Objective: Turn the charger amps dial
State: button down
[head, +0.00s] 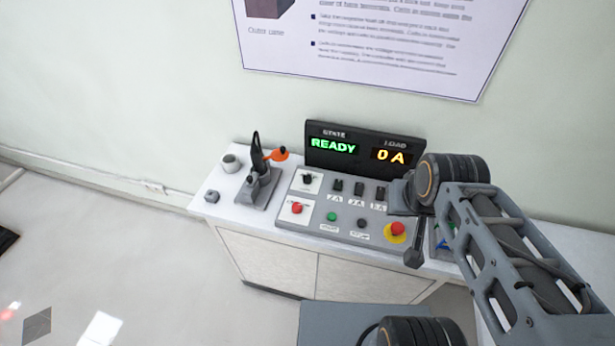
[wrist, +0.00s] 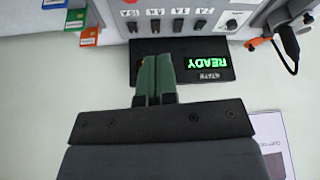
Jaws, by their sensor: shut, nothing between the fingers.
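The dial (head: 307,179) is a black knob on a white plate at the upper left of the grey sloped panel (head: 345,225); its label is too small to read. A dark knob on a white plate (wrist: 232,24) also shows in the wrist view, upside down at the top. The black display (head: 365,148) behind the panel reads READY and 0 A. In the wrist view, my gripper (wrist: 156,58) has its green fingers together and empty, in front of the display (wrist: 222,62), hiding part of it. It is apart from the dial. In the head view I cannot make out the fingertips.
Several black switches (head: 357,188) labelled in amps stand beside the dial. A red button (head: 297,208) and a yellow-ringed stop button (head: 396,230) are lower. Coloured cards (wrist: 77,18) lie beside the panel.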

aim_at(306, 178)
jog(key=k, duration=1)
jog(key=u, duration=1.4)
jog(key=i, duration=1.55)
jog(key=z, duration=1.4)
